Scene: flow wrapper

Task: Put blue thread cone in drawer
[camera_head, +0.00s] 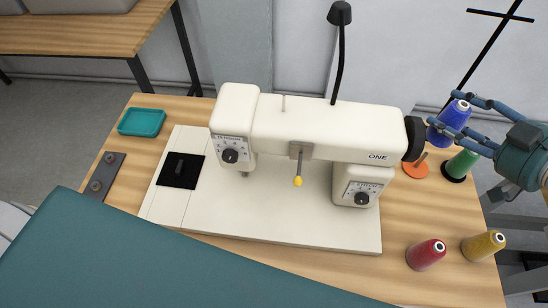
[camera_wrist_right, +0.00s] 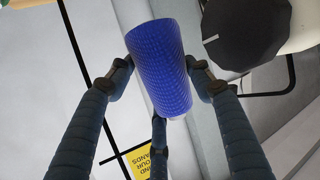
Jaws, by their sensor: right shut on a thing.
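The blue thread cone (camera_head: 454,114) is at the right of the head view, held above the back right part of the table. It fills the middle of the right wrist view (camera_wrist_right: 163,68), with a finger on each side and a third finger below. My right gripper (camera_head: 460,122) is shut on the cone. The cone is off the table, above and beside an empty orange disc (camera_head: 416,171) with a bare peg. I cannot make out a drawer in either view. My left gripper is not in view.
A white sewing machine (camera_head: 290,215) takes up most of the wooden table. A green cone (camera_head: 461,164), a red cone (camera_head: 427,255) and a yellow cone (camera_head: 483,246) stand at right. A teal tray (camera_head: 142,122) lies back left. A large teal surface (camera_head: 150,260) covers the lower left.

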